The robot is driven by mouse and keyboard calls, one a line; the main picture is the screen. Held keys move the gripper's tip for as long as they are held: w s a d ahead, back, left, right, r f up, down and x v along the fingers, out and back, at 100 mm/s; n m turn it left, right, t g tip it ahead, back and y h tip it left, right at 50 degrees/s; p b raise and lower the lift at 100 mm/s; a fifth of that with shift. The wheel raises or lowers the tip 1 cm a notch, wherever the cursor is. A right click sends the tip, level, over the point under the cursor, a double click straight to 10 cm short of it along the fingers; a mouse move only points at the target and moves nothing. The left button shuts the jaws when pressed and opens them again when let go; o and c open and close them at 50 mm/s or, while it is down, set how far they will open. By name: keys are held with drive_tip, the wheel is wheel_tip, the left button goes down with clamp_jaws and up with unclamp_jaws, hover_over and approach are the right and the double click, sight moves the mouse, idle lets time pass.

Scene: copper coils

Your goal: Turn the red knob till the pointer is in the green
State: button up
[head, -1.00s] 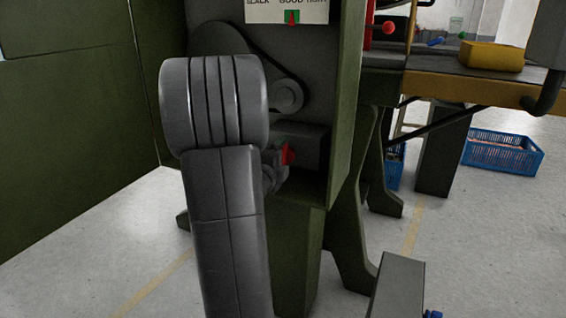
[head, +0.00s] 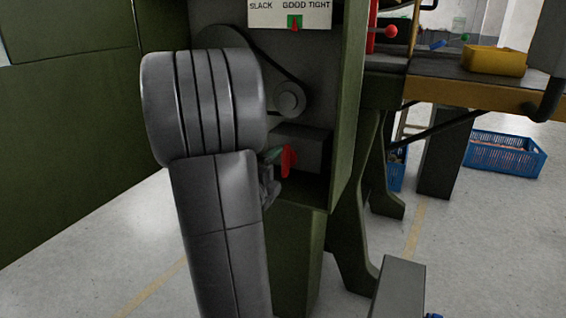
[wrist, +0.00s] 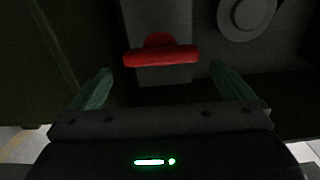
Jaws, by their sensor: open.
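The red knob (head: 289,161) shows in the head view on a dark block inside the green machine, partly hidden by my gripper and arm. In the wrist view the red knob (wrist: 161,55) has a wide bar lying nearly level. My gripper (wrist: 160,88) is open, with green fingers left and right below the bar, apart from it. In the head view my gripper (head: 272,156) is largely hidden behind my arm. The gauge plate (head: 291,14) reads SLACK, GOOD, TIGHT. A red pointer (head: 295,27) stands at the green patch (head: 291,20) under GOOD.
A belt and pulley (head: 290,100) sit above the knob. The machine's green side panel (head: 350,110) stands close on the right. A yellow bin (head: 494,61) is on the bench and a blue crate (head: 505,153) on the floor, both far right.

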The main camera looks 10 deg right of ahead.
sight(284, 164)
drive_tip(key=v, duration=0.7)
drive_tip(key=shift+p, duration=0.45)
drive_tip(key=shift+s, duration=0.1)
drive_tip(key=b+x, duration=0.2)
drive_tip(key=x, duration=1.2)
drive_tip(key=shift+s+a, duration=0.1)
drive_tip(key=shift+s+a, duration=0.1)
